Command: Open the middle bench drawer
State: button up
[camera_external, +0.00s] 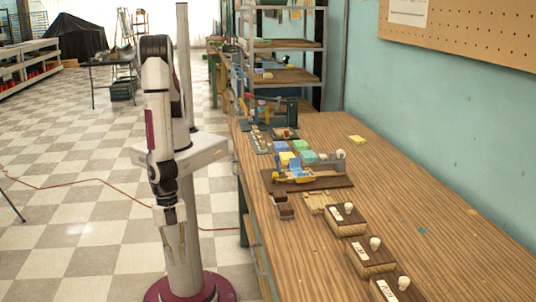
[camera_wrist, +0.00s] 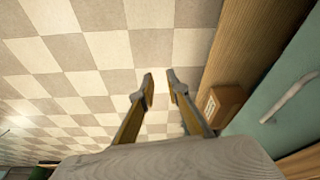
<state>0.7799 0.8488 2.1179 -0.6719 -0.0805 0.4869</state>
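The wooden-topped bench (camera_external: 445,215) runs along the right of the external view. Its drawer side is seen almost edge-on there, so I cannot make out the middle drawer. In the wrist view a teal front (camera_wrist: 262,118) with a pale bar handle (camera_wrist: 290,97) shows at the right edge. I cannot tell which drawer it is, and no open gap shows. My gripper (camera_external: 174,242) hangs over the floor to the left of the bench. In the wrist view my gripper (camera_wrist: 160,87) has its fingers apart with nothing between them, clear of the handle.
Wooden blocks with white knobs (camera_external: 370,256) stand along the bench top. Coloured blocks and a fixture (camera_external: 296,176) lie farther back. A brown box (camera_wrist: 222,104) shows between my gripper and the handle in the wrist view. Checkered floor (camera_external: 85,230) lies open left of my arm.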

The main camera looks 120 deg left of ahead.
jog(key=w+a+f+m+t+y, duration=0.1)
jog(key=w+f+m+t+y, duration=0.15)
jog(key=f, duration=0.65)
jog(key=m+t+y, duration=0.3)
jog(key=t+y, duration=0.2)
jog(key=t, duration=0.5)
send_near(255, 257)
jog(key=w, duration=0.2)
jog(key=shift+w+a+f, duration=0.1)
jog(key=shift+a+f, duration=0.3)
jog(key=shift+w, duration=0.1)
jog(key=shift+x, duration=3.8)
jog(key=shift+f, duration=0.1)
jog(key=shift+a, duration=0.1)
